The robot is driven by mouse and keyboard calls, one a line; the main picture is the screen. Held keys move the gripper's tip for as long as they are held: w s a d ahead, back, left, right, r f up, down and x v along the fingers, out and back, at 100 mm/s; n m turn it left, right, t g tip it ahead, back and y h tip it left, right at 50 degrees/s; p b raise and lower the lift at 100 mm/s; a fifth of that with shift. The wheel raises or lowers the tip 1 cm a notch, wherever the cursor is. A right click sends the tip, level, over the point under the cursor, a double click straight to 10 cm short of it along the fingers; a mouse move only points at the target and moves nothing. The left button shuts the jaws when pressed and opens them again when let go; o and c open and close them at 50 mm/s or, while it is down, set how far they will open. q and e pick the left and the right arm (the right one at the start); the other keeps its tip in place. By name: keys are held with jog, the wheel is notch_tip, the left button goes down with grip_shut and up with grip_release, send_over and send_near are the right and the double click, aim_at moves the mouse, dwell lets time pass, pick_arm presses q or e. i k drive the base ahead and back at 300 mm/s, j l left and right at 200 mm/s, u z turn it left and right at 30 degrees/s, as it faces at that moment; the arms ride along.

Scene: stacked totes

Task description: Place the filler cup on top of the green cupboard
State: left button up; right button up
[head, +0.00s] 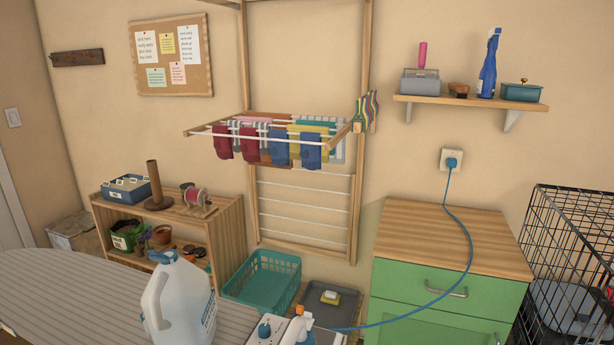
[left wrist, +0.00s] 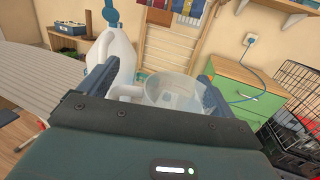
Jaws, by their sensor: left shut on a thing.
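The filler cup (left wrist: 172,92) is a clear cup with a handle, seen in the left wrist view. My left gripper (left wrist: 158,88) is shut on it, with a dark finger on either side. The head view shows neither the cup nor my grippers. My right gripper is in neither view.
A white jug (head: 182,300) stands at the ironing board (head: 85,285). A blue cord (head: 468,235) runs from the wall socket across the cupboard's top and front. A black wire crate (head: 570,250) stands right of the cupboard. A wall shelf (head: 470,103) hangs above.

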aim_at(443, 243)
jog(key=i+l+z, duration=0.1)
jog(key=z, duration=0.15)
jog(key=i+l+z, duration=0.5)
jog(key=z, duration=0.15)
jog(key=i+l+z, duration=0.15)
jog(key=i+z, duration=0.3)
jog(key=i+j+z, duration=0.35)
jog(key=i+j, duration=0.1)
jog(key=j, duration=0.1)
